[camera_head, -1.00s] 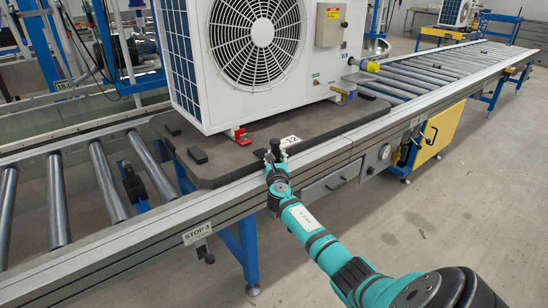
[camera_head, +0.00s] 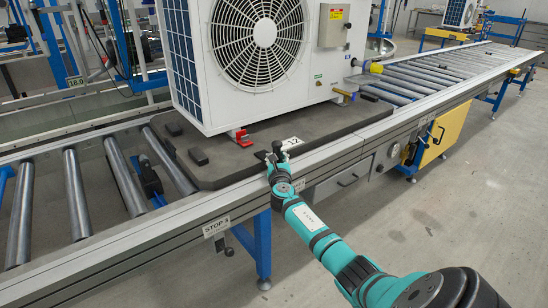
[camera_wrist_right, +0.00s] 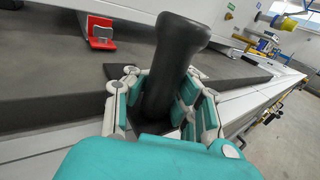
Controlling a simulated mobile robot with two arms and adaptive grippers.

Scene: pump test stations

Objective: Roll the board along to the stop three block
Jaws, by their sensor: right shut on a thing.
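The dark grey board (camera_head: 225,168) lies on the roller conveyor and carries a white outdoor unit (camera_head: 200,85) with a round fan grille. My right gripper (camera_head: 278,152) is at the board's near edge. In the right wrist view my gripper (camera_wrist_right: 162,95) is shut around an upright black handle (camera_wrist_right: 178,50) at that edge. The stop three block (camera_head: 150,178) is a dark block between the rollers, just left of the board with a small gap. A "STOP 3" label (camera_head: 216,226) is on the near rail below it. My left gripper is out of view.
Bare rollers (camera_head: 75,190) lie left of the block, and more rollers (camera_head: 440,72) run to the right behind the board. A yellow cabinet (camera_head: 447,130) stands under the conveyor at right. The floor in front is clear.

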